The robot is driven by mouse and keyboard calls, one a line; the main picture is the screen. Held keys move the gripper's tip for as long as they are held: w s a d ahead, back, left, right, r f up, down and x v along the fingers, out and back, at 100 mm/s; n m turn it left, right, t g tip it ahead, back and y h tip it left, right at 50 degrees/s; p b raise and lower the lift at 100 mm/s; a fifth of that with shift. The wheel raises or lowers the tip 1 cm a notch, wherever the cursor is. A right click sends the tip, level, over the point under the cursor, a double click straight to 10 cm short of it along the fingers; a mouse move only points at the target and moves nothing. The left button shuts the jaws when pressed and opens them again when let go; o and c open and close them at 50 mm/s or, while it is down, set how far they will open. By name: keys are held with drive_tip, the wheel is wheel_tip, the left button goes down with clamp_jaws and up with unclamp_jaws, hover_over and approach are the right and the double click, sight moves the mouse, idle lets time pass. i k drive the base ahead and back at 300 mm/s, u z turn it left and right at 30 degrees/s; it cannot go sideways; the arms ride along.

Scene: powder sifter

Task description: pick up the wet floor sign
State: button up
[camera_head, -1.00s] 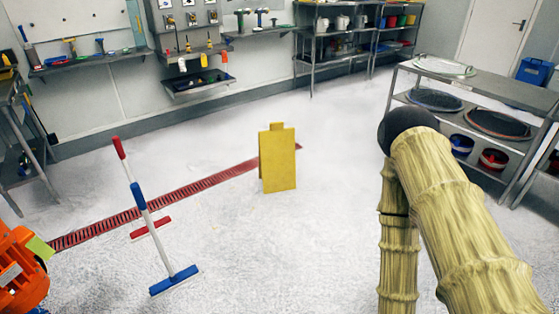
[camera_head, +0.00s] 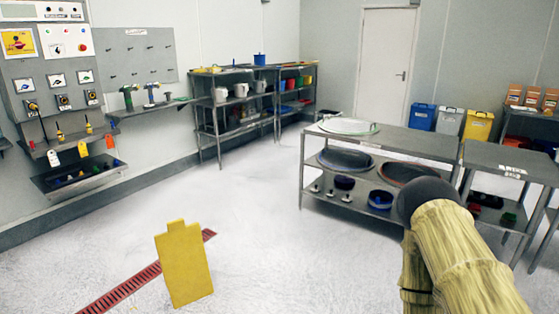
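The wet floor sign (camera_head: 185,264) is a yellow folding board standing upright on the pale floor, at the lower left of the head view. My arm, in a ribbed straw-coloured cover, shows at the lower right, well apart from the sign. My gripper is not visible in this view.
A steel table with sieves (camera_head: 410,141) stands right of centre, beside my arm. Shelving racks (camera_head: 240,105) and a control panel (camera_head: 50,85) line the walls. Bins (camera_head: 450,121) stand near the door. The floor (camera_head: 260,215) between sign and table is clear.

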sight(181, 250)
drive_tip(key=i, duration=1.75)
drive_tip(key=u, duration=1.2)
drive_tip(key=i, duration=1.2)
drive_tip(key=u, duration=0.7)
